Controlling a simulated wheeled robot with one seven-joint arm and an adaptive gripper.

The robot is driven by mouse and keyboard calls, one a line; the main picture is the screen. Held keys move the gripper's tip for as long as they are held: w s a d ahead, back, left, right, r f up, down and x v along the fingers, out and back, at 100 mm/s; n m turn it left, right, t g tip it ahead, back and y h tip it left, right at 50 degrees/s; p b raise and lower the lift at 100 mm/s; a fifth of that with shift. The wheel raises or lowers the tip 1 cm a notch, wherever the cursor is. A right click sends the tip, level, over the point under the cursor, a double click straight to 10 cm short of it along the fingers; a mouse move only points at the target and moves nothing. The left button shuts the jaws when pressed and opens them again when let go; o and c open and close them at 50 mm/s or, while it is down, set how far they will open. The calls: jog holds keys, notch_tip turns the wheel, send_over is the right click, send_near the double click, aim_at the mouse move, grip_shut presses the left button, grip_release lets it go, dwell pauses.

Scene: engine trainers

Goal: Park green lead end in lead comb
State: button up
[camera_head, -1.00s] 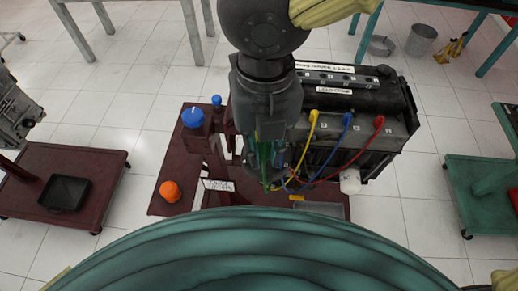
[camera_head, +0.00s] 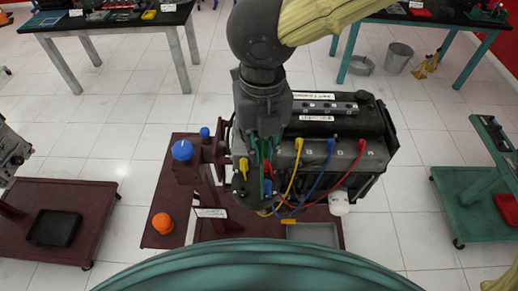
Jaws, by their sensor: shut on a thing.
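My gripper (camera_head: 263,188) points down at the front left of the engine (camera_head: 335,135). It is shut on the green lead end (camera_head: 267,186), a thin upright green piece between the dark fingers. The yellow lead (camera_head: 291,182), blue lead (camera_head: 318,184) and red lead (camera_head: 348,174) arch from the engine top down towards a spot beside my gripper. A short yellow piece (camera_head: 243,166) shows just left of the fingers. I cannot make out the lead comb for sure; my gripper and wrist cover that area.
The engine stands on a dark red stand (camera_head: 162,219) with a blue knob (camera_head: 182,150) and an orange knob (camera_head: 162,223). A grey tray (camera_head: 314,234) lies in front. Another red stand (camera_head: 60,215) is left, a green stand (camera_head: 460,200) right. Tables stand behind.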

jog(key=w+d, duration=0.3)
jog(key=w, duration=1)
jog(key=w+d, duration=0.3)
jog(key=w, duration=1.1)
jog(key=shift+p, duration=0.3)
dwell(0.9)
jog(key=shift+f, duration=0.1)
jog(key=shift+f+b, duration=0.45)
jog(key=shift+f, duration=1.75)
jog(key=shift+w+r+p, duration=0.1)
jog(key=shift+p, duration=0.4)
jog(key=shift+f, duration=0.25)
jog(key=shift+f+b, duration=0.75)
jog(key=shift+f, duration=1.8)
